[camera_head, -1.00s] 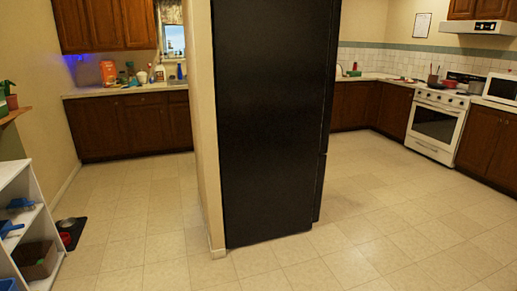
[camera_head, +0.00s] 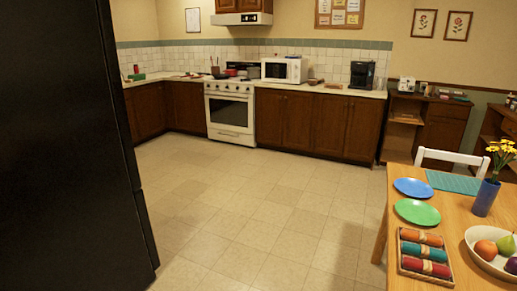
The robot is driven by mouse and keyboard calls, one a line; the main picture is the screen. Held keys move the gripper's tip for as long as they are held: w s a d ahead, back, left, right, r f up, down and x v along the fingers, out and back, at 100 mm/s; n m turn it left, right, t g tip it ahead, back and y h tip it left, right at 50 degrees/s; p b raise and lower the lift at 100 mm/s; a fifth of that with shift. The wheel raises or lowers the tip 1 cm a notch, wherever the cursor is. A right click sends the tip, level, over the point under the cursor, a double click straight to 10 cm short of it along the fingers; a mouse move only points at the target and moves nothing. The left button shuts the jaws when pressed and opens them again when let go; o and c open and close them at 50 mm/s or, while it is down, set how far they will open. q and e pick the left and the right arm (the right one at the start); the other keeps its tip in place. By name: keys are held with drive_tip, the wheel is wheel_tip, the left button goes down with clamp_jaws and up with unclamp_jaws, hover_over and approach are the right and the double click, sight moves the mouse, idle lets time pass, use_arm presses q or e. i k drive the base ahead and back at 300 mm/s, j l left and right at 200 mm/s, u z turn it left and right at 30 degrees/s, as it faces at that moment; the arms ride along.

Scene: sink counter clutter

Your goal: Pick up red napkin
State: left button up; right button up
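A red rolled napkin (camera_head: 421,267) lies in a shallow wooden tray (camera_head: 428,280) on the dining table at the lower right. It is the nearest of three rolls. A teal roll (camera_head: 424,252) lies behind it and an orange roll (camera_head: 421,237) is farthest back. The red roll looks fully visible from above. Neither of my grippers shows in the head view.
The wooden dining table (camera_head: 452,207) also holds a green plate (camera_head: 417,212), a blue plate (camera_head: 413,188), a blue vase (camera_head: 485,198) and a fruit bowl (camera_head: 477,257). A white chair (camera_head: 450,156) stands behind it. A black fridge (camera_head: 65,150) fills the left. The tiled floor (camera_head: 270,205) between is clear.

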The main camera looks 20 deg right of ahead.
sight(428, 267)
drive_tip(key=i+z, duration=0.1)
drive_tip(key=z, duration=0.35)
drive_tip(key=i+z, duration=0.15)
drive_tip(key=z, duration=0.25)
drive_tip(key=i+z, duration=0.1)
drive_tip(key=z, duration=0.35)
drive_tip(key=i+j+z, duration=0.1)
drive_tip(key=z, duration=0.35)
drive_tip(key=i+j+z, duration=0.1)
drive_tip(key=z, duration=0.3)
drive_tip(key=k+j, duration=0.05)
drive_tip(key=j, duration=0.05)
